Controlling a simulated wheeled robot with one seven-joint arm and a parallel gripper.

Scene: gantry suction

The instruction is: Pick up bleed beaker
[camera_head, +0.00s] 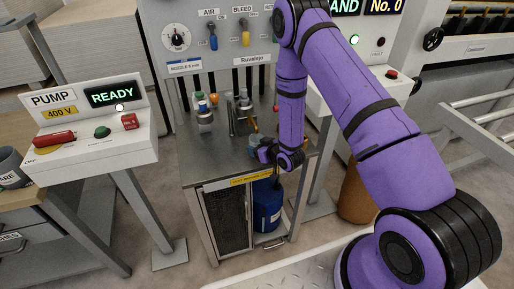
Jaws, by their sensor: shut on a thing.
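My gripper (262,150), at the end of my purple arm, is low over the front right of the grey metal bench top. It is shut on a small blue-grey thing (254,141), which looks like the bleed beaker. My fingers and wrist hide part of it. It is too small to tell whether it is clear of the bench top or touching it.
The AIR and BLEED valve panel (220,45) rises behind. A blue canister (267,204) stands below. The bench's left front is clear.

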